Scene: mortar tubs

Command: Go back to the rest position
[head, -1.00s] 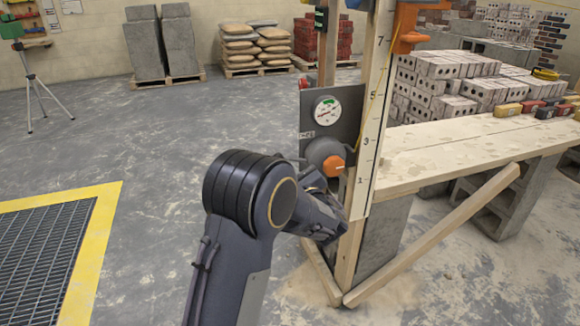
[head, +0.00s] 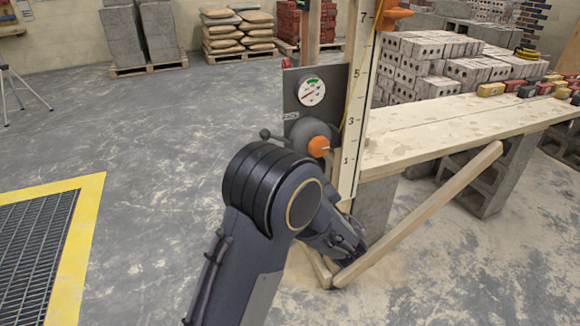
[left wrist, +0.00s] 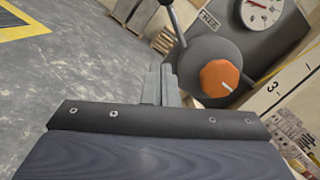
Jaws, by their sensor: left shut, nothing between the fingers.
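My left gripper shows in the left wrist view (left wrist: 160,85), its grey fingers shut together with nothing between them. In the head view my left arm comes up from the bottom, and its far end is low in front of the post's foot; the fingertips are hard to make out there. A grey round housing with an orange knob (head: 319,146) and a ball-ended lever (head: 265,134) is on a dark panel (head: 300,100) beyond my arm. The orange knob also shows in the left wrist view (left wrist: 219,77), right of the fingers and apart from them in the picture. My right gripper is not in view.
A white dial gauge (head: 311,91) is on the panel, beside a numbered scale board (head: 360,110). A plank bench (head: 450,128) on concrete blocks stands at right, with a diagonal wooden brace (head: 420,213). A yellow-edged floor grate (head: 88,230) is at left. The floor between is open.

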